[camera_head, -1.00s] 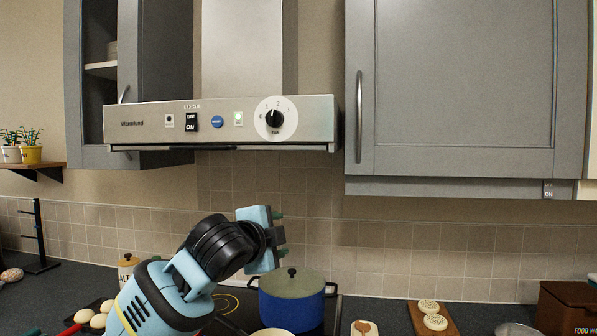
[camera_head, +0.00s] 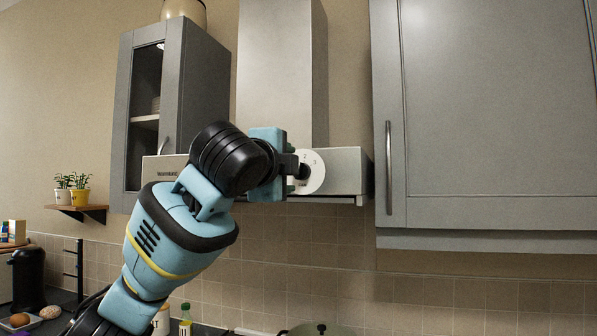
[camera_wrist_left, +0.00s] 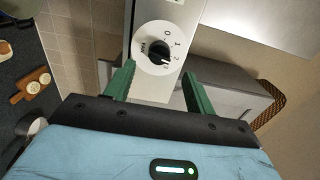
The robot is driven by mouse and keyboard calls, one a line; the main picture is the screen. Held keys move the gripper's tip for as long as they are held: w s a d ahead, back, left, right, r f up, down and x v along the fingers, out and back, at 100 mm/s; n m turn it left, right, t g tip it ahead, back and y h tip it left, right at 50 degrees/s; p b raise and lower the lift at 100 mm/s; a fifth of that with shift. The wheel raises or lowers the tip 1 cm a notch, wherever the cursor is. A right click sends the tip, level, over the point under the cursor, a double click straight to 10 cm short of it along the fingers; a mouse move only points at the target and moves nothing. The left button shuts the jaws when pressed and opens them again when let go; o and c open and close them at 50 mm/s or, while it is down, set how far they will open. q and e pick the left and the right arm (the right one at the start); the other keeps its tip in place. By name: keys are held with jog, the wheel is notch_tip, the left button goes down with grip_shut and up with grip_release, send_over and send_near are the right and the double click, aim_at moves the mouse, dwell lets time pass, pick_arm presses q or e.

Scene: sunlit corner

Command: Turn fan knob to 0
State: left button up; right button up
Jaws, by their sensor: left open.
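The fan knob (camera_head: 305,172) is a black knob on a white round dial (camera_head: 318,172) on the range hood's front, partly hidden by my left gripper in the head view. My left gripper (camera_head: 291,172) is open in front of the knob. In the wrist view its green fingers (camera_wrist_left: 157,73) straddle the line to the knob, apart from it and empty. My right gripper is not in view.
The range hood (camera_head: 346,170) sits between a left cabinet (camera_head: 200,95) and a right cabinet (camera_head: 490,110). My left arm covers most of the hood's other controls. A pot lid (camera_head: 321,329) shows below. The space below the hood is clear.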

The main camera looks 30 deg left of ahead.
pick_arm(q)
jog(key=x, duration=0.6)
jog(key=shift+w, duration=0.2)
jog(key=shift+c, duration=0.3)
jog(key=c, duration=0.9)
jog(key=shift+d, duration=0.1)
jog(key=shift+n, duration=9)
